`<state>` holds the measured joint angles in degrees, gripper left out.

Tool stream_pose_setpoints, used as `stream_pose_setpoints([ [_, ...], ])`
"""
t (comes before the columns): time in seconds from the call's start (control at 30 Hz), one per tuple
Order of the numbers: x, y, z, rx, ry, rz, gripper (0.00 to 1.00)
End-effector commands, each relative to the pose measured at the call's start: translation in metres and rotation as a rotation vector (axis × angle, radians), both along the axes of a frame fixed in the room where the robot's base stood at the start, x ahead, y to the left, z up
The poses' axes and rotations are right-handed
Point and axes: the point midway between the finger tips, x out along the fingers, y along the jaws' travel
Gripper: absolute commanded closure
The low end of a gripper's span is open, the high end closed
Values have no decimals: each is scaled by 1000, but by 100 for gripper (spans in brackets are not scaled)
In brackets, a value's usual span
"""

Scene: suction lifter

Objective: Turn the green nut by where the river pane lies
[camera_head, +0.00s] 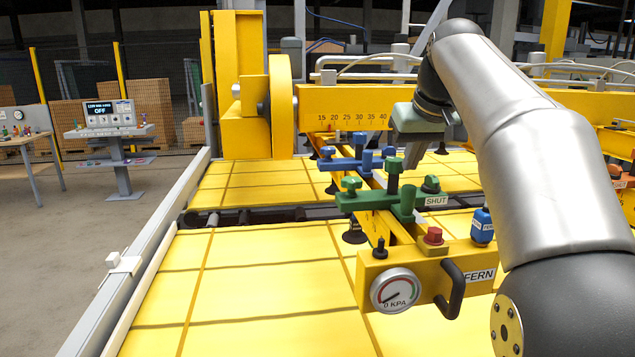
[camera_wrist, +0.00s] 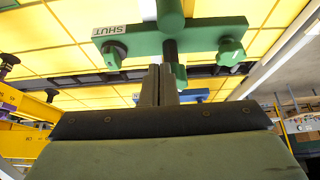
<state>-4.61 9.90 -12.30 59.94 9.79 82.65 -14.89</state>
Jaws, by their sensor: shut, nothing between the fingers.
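A green crossbar fitting (camera_head: 372,199) with several green knobs sits on the yellow lifter beam. One green knob (camera_head: 351,184) is at its left end, and another (camera_head: 431,184) is by a "SHUT" label (camera_head: 436,201). The wrist view shows the green bar (camera_wrist: 205,38) with a knob at each end, the left one (camera_wrist: 115,54) and the right one (camera_wrist: 230,52). My gripper (camera_head: 413,165) is shut and empty, just behind the green fitting. No pane labelled river is readable.
A blue fitting (camera_head: 357,157) lies behind the green one. In front are a gauge (camera_head: 395,291) marked 0 KPA, a red button (camera_head: 433,236), a black handle (camera_head: 452,290) and a "FERN" plate (camera_head: 479,275). Yellow panes (camera_head: 255,275) lie below. A console (camera_head: 110,117) reads OFF.

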Motion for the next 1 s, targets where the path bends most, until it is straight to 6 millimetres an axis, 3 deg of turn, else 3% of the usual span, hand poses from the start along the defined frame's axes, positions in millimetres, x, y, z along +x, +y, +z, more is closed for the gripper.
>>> stream_pose_setpoints([
  [1.0,5,4,0,0,0,0,100],
])
